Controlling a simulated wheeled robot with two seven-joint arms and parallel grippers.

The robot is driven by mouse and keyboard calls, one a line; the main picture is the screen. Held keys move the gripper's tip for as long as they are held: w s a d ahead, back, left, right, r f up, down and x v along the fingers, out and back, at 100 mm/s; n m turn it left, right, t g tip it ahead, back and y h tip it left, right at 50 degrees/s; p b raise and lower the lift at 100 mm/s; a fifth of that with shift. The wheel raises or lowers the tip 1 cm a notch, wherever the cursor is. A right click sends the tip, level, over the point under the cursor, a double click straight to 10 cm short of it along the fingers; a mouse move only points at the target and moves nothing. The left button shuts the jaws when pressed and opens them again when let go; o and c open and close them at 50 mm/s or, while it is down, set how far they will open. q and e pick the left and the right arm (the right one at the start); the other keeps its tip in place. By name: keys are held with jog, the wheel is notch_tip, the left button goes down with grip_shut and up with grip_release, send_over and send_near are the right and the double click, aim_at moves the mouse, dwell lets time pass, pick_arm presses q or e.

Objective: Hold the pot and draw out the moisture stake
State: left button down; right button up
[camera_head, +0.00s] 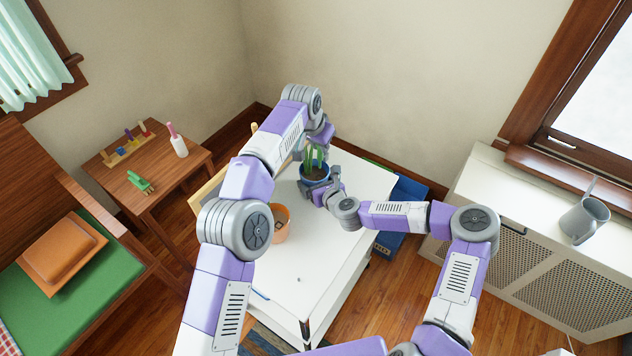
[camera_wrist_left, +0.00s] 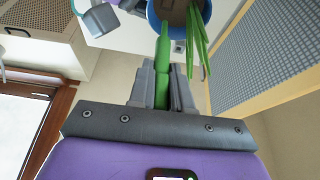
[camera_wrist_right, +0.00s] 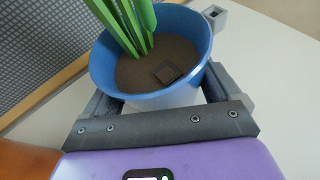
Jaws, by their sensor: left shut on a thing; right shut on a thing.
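The blue pot (camera_head: 315,181) with a plant of long green leaves (camera_head: 311,158) stands on the white table (camera_head: 318,265). My right gripper (camera_wrist_right: 160,97) is shut on the pot, its fingers on opposite sides below the rim. A dark square opening (camera_wrist_right: 168,72) shows in the brown soil, with nothing seen standing in it. My left gripper (camera_wrist_left: 162,80) is shut on a slim green stake (camera_wrist_left: 163,52), above the table near the plant.
An orange pot (camera_head: 281,224) stands on the table, nearer me. A blue box (camera_head: 408,192) is right of the table. A watering can (camera_head: 585,219) stands on the radiator cover. The white table's front is mostly clear.

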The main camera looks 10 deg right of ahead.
dwell(0.3)
jog(key=o, duration=0.9)
jog(key=shift+s, duration=0.1)
jog(key=v, duration=1.1)
jog(key=shift+s+d+r, duration=0.1)
jog(key=shift+s+r, duration=0.05)
jog(key=shift+s, duration=0.2)
